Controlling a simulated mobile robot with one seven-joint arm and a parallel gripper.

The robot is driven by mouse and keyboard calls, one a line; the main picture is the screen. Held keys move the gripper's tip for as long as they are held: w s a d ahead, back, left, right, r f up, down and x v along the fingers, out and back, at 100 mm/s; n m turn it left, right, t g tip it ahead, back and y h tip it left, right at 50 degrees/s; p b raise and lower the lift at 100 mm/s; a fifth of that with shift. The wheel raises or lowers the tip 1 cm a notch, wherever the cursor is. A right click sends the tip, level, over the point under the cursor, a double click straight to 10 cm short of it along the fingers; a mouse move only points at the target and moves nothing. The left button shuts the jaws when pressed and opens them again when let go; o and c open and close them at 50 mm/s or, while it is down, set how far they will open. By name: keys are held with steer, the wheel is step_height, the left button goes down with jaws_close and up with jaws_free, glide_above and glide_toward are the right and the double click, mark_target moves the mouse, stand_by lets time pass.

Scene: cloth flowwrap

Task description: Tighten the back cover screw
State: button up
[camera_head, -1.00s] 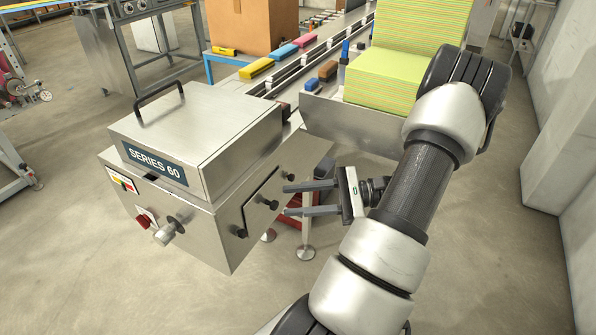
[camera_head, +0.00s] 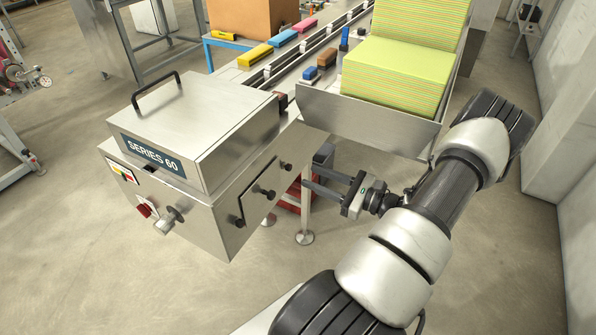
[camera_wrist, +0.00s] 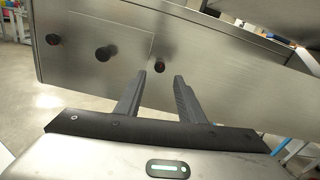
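The steel SERIES 60 machine (camera_head: 195,130) stands left of centre in the head view. Its right side has a flat cover plate (camera_head: 255,205) with a dark middle knob (camera_head: 267,193). A front knob (camera_head: 238,223) and a back screw knob (camera_head: 286,166) sit at the plate's two ends. My gripper (camera_head: 306,178) is open and empty, to the right of the back knob. In the wrist view, the back screw knob (camera_wrist: 160,67) has a reddish face and shows in the gap between my open fingertips (camera_wrist: 160,78), apparently ahead of them. The middle knob (camera_wrist: 102,53) lies left.
A conveyor (camera_head: 310,60) carrying coloured packs runs behind the machine. A stack of yellow-green sheets (camera_head: 398,80) stands on a metal tray (camera_head: 370,122) above and behind my gripper. A machine leg (camera_head: 304,215) is close below my fingers. Floor at right is open.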

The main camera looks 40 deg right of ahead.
mark_target(290, 168)
steer(key=x, duration=0.6)
steer(key=shift+w, duration=0.1)
steer(key=shift+c, duration=0.4)
jaws_close()
